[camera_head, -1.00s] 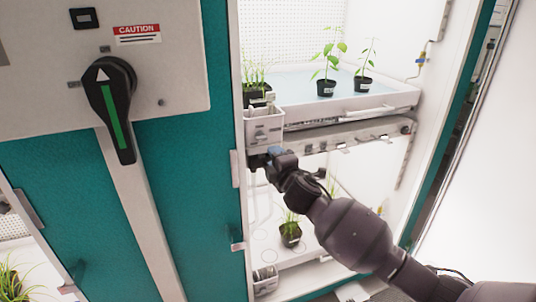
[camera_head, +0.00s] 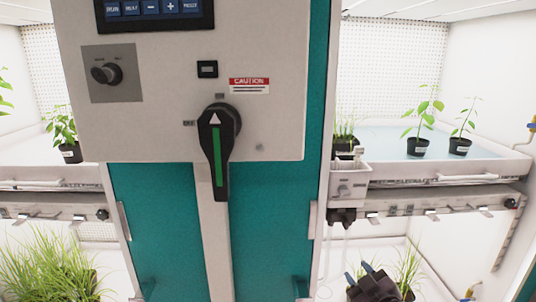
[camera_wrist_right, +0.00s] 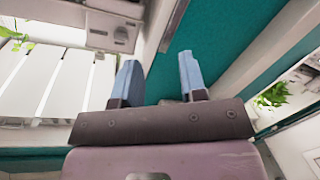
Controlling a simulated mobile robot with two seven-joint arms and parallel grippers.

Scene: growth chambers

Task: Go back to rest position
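My right gripper (camera_head: 358,272) shows at the bottom of the head view, in front of the lower opening of the right chamber. Its two blue fingertips point up and stand apart with nothing between them. In the right wrist view the gripper (camera_wrist_right: 160,78) is also open and empty, with a teal panel and a white-framed chamber beyond it. My left gripper is in neither view.
A control panel with a black rotary switch (camera_head: 218,150) stands in the middle, between two chambers. A white box (camera_head: 348,184) hangs at the right chamber's shelf edge. Potted seedlings (camera_head: 424,125) stand on the upper right tray (camera_head: 490,165). Grass (camera_head: 50,265) grows at lower left.

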